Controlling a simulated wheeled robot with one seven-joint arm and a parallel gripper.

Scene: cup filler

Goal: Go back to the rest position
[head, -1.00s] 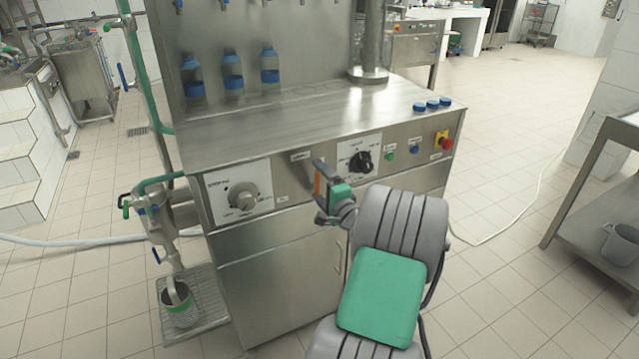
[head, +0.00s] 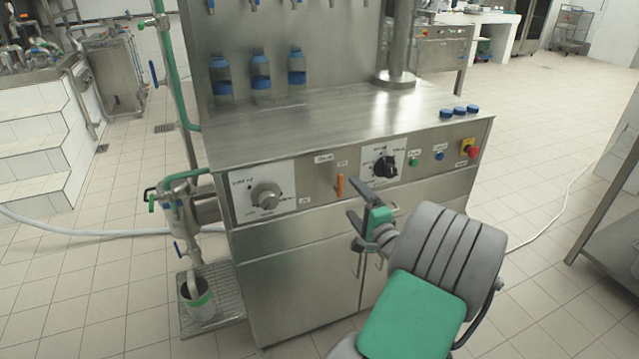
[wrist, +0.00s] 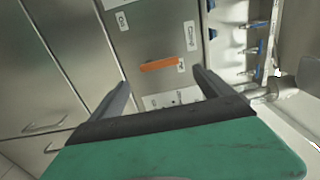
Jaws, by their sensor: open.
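My gripper (head: 368,208) is in front of the steel filling machine (head: 300,135), below the control panel's middle. It is open and empty. In the wrist view the two fingers (wrist: 162,90) stand apart, with the machine's front beyond them. An orange switch lever (head: 340,185) sits upright on the panel, apart from the fingers; it also shows between them in the wrist view (wrist: 159,64).
Several bottles with blue bands (head: 260,78) stand on the machine top, and blue caps (head: 460,111) lie at its right. A metal can (head: 198,298) stands on a low grate at left. A steel table (head: 612,250) is at right. Tiled floor lies clear between.

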